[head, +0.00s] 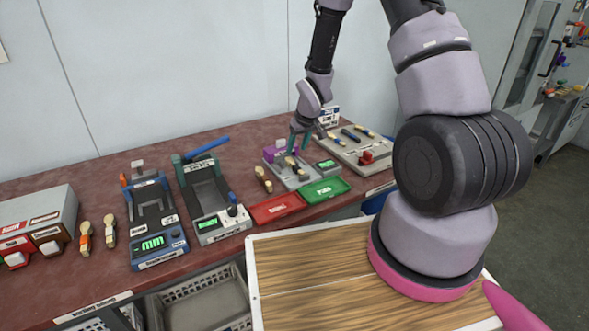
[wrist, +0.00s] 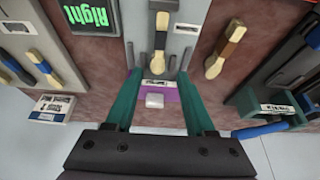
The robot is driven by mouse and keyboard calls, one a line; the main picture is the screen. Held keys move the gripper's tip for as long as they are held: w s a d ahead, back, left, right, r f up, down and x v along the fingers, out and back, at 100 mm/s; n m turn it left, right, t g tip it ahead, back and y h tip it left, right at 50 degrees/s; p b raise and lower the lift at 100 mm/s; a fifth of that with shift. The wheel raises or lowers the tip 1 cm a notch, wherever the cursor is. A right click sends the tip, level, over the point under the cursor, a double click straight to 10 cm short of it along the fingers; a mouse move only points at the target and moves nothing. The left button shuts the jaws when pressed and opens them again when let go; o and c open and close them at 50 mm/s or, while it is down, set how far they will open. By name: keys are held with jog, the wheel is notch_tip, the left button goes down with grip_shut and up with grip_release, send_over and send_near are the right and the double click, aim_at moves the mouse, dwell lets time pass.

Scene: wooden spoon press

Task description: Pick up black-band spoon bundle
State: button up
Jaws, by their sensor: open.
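A pale wooden spoon bundle with a black band (wrist: 161,38) lies on a grey fixture with a purple block (wrist: 152,97) in the wrist view. The bundle also shows small in the head view (head: 291,164). My gripper (head: 298,142) is above this fixture. In the wrist view its teal fingers (wrist: 159,78) are apart and empty, on either side of the purple block, with the bundle ahead between their lines.
A green display reading "Right" (wrist: 92,14) sits beside the fixture. Red (head: 276,208) and green (head: 325,189) trays lie in front. A grey tray (head: 357,148) with several bundles stands right. Two presses (head: 153,220) (head: 209,195) stand left.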

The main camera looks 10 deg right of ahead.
aim_at(294, 164)
jog(key=shift+x, duration=1.15)
jog(key=shift+s+d+x, duration=0.1)
jog(key=shift+s+x, duration=0.1)
jog(key=shift+x, duration=1.2)
jog(key=shift+s+d+x, duration=0.1)
jog(key=shift+s+x, duration=0.05)
jog(key=shift+x, duration=1.25)
jog(key=shift+f, duration=0.15)
grip_shut()
